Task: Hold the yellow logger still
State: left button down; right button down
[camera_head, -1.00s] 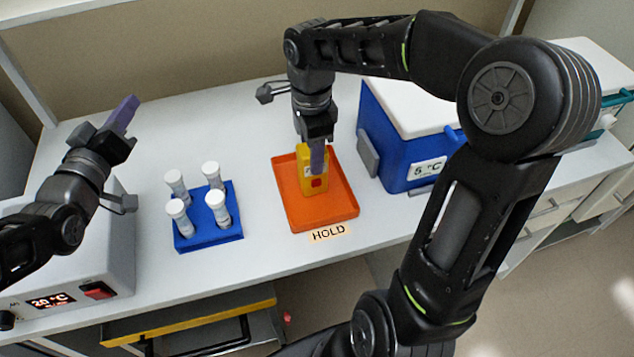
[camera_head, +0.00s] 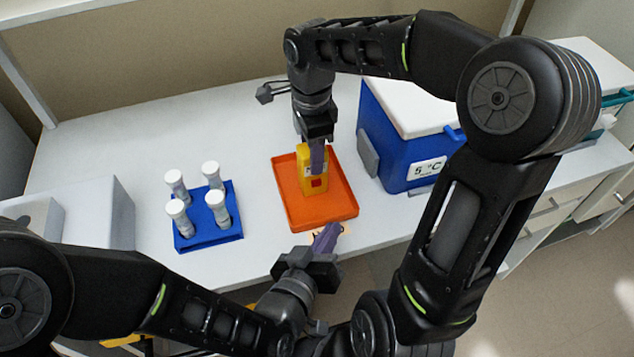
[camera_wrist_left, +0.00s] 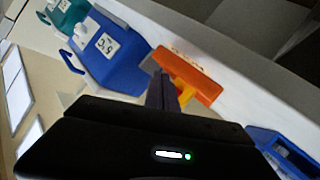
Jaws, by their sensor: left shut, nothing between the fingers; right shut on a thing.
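The yellow logger (camera_head: 308,183) stands upright in the orange tray (camera_head: 340,205), with a red square on its front. My right gripper (camera_head: 317,158) comes down from above and is shut on the logger's upper part. My left gripper (camera_head: 328,236) is shut and empty. It is near the tray's front edge, over the HOLD label, which it mostly covers. In the left wrist view the orange tray (camera_wrist_left: 200,88) lies just beyond the left fingers (camera_wrist_left: 162,90), with part of the logger (camera_wrist_left: 180,70) showing yellow.
A blue rack (camera_head: 225,232) with several white-capped vials (camera_head: 178,208) stands left of the tray. A blue cool box (camera_head: 400,160) with a white lid stands to the right. A grey-white unit (camera_head: 95,215) is at the far left. The bench behind the rack is clear.

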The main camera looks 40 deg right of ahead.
pick_arm(q)
jog(key=shift+s+d+f, duration=0.15)
jog(key=shift+s+d, duration=0.05)
jog(key=shift+s, duration=0.25)
jog(key=shift+w, duration=0.1)
send_near(326, 181)
jog(key=shift+w+d+f, duration=0.1)
jog(key=shift+d+f, duration=0.2)
jog(key=shift+d, duration=0.3)
jog(key=shift+w+d+f, duration=0.15)
jog(key=shift+d+f, duration=0.15)
jog(key=shift+d, duration=0.35)
jog(key=shift+w+d+f, duration=0.1)
jog(key=shift+d+f, duration=0.15)
jog(key=shift+d, duration=0.35)
dwell(0.7)
jog(key=shift+w+d, duration=0.15)
jog(key=shift+w, duration=0.25)
jog(key=shift+w+d, duration=0.15)
jog(key=shift+w, duration=0.35)
dwell(0.8)
jog(key=shift+s, duration=0.1)
jog(key=shift+s+a, duration=0.3)
jog(key=shift+s, duration=0.5)
